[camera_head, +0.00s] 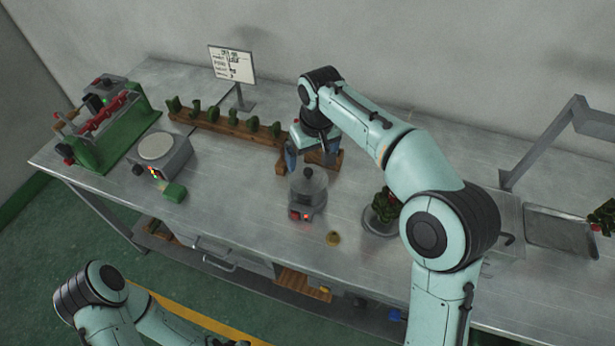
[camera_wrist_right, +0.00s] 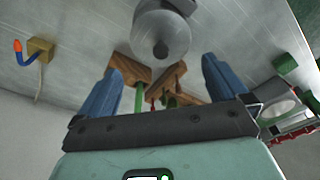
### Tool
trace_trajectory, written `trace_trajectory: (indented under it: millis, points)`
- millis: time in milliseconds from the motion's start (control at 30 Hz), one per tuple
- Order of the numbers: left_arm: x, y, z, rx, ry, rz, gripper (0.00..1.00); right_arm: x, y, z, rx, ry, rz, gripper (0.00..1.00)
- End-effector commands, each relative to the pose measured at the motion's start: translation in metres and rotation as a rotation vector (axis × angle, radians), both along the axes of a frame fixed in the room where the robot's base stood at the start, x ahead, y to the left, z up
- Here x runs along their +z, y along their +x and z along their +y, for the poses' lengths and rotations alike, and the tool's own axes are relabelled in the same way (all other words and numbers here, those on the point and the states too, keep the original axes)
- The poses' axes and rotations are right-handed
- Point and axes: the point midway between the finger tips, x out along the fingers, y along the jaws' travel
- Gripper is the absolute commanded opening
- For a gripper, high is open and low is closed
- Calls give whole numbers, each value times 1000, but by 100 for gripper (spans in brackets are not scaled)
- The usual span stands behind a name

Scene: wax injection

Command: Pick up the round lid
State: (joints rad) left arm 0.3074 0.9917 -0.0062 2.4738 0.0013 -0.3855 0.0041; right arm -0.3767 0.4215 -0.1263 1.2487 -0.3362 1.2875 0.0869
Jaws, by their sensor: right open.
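The round lid (camera_head: 309,181) is a clear, domed cover with a dark knob, sitting on a small grey pot (camera_head: 302,210) with red lights on its front. In the right wrist view the lid (camera_wrist_right: 162,30) is at the top middle, beyond the fingertips, with its dark knob towards me. My right gripper (camera_head: 311,160) is open, its two blue fingers pointing down just behind and above the lid, apart from it. The fingers also show in the right wrist view (camera_wrist_right: 160,82), with nothing between them.
A wooden rack (camera_head: 225,128) with green pieces stands behind the lid. A round-topped grey device (camera_head: 172,163) and a green machine (camera_head: 98,148) stand left. A small brass piece (camera_head: 333,238) lies in front. A plant-like green piece (camera_head: 386,205) and metal tray (camera_head: 560,230) are right.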

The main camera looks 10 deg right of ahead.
Motion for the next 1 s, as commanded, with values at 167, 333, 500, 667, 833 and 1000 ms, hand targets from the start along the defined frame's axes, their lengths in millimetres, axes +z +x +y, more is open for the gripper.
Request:
trace_trajectory:
  millis: [167, 333, 500, 667, 833, 1000]
  points:
    - [-6, -4, 0, 0, 0, 3, 0, -26, 4, 1, 0, 0, 2, 100]
    - [-6, -4, 0, 0, 0, 4, 0, -35, 6, 1, 0, 0, 0, 100]
    - [-9, -5, 0, 0, 0, 6, 0, -61, 11, 3, -1, -1, 3, 100]
    - [-11, -6, 0, 0, 0, 7, 0, -78, 14, 4, -1, 0, 0, 100]
    - [-11, -6, 0, 0, 0, 7, 0, -81, 15, 4, -1, 1, -2, 100]
    - [-11, -6, 0, 0, 0, 7, 0, -80, 15, 4, -1, 1, -2, 77]
